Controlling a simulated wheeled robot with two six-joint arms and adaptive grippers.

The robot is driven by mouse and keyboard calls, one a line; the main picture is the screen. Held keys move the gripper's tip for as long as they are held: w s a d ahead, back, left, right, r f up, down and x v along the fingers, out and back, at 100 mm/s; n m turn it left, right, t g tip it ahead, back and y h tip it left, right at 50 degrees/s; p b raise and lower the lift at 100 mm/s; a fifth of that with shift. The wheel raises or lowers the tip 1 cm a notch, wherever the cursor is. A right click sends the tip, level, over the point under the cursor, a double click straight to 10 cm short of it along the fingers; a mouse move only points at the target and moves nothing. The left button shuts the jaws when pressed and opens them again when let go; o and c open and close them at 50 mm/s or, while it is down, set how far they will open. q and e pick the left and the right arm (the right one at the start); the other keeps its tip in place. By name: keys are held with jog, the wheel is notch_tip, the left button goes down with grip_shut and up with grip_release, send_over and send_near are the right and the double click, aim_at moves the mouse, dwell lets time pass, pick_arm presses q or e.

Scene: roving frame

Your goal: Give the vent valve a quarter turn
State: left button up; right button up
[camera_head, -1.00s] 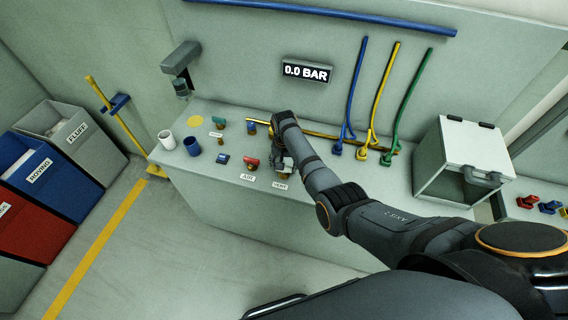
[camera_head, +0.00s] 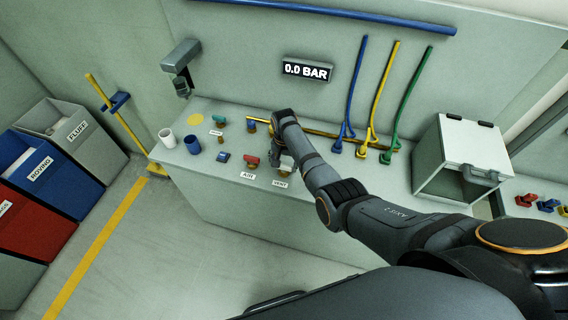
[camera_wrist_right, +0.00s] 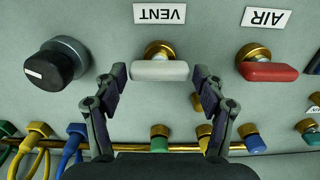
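The vent valve has a pale grey bar handle (camera_wrist_right: 160,71) on a brass stem, beside the VENT label (camera_wrist_right: 159,13). In the right wrist view the handle lies level across the picture. My right gripper (camera_wrist_right: 159,80) is open, one finger on each side of the handle's ends, with small gaps visible. In the head view my right gripper (camera_head: 284,162) is over the bench at the vent valve and mostly hides it; the VENT label (camera_head: 280,184) shows in front. My left gripper is out of view.
The red-handled AIR valve (camera_wrist_right: 268,71) is close beside the vent valve. A dark round knob (camera_wrist_right: 55,65) is on the other side. A brass pipe (camera_head: 325,134) with coloured hoses runs behind. The display (camera_head: 307,70) reads 0.0 BAR. A white cabinet (camera_head: 465,150) stands right.

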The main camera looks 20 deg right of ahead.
aim_at(284, 165)
jog(key=shift+o, duration=0.7)
jog(key=shift+r, duration=0.1)
notch_tip(284, 165, up, 12)
